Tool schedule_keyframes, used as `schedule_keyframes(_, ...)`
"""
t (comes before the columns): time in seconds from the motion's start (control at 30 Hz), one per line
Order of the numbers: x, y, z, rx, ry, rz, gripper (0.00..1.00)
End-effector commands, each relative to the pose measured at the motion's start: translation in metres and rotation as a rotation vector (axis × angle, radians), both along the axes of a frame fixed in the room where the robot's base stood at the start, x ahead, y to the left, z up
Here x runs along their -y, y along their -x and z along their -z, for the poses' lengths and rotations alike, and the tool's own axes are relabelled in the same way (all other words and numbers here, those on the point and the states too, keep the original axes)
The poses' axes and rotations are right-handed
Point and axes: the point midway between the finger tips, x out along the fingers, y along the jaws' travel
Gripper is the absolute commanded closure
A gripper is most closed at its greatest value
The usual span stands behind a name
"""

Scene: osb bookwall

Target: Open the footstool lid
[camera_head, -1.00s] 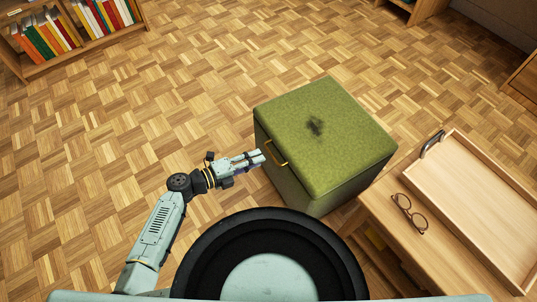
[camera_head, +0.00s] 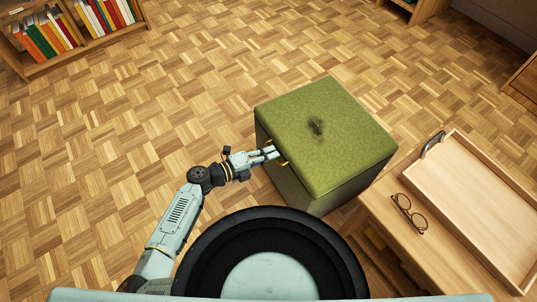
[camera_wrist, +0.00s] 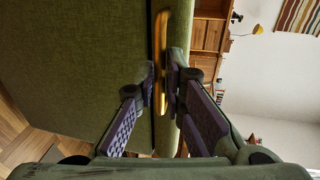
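The footstool is a green fabric cube (camera_head: 300,185) standing on the floor in the head view. Its lid (camera_head: 330,120) lies flat and closed on top, with a dark patch near the middle. A brass handle (camera_head: 285,162) is on its left-facing side; in the wrist view the handle (camera_wrist: 160,50) runs along the seam beside the lid. My gripper (camera_head: 276,153) is at the handle. In the wrist view my gripper's two fingertips (camera_wrist: 161,78) stand close on either side of the brass bar; whether they press on it is not clear.
A wooden table (camera_head: 385,223) with eyeglasses (camera_head: 408,213) and a wooden tray (camera_head: 480,200) stands right of the footstool. A bookshelf (camera_head: 80,50) is at the upper left. The parquet floor left of and behind the footstool is clear.

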Motion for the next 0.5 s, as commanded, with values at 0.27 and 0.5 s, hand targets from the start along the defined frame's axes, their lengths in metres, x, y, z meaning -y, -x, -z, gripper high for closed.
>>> schedule_keyframes(0.27,-0.0002,0.0001,0.0000,0.000,0.000,0.000,1.00)
schedule_keyframes(0.5,-0.0002,0.0001,0.0001,0.000,0.000,0.000,1.00)
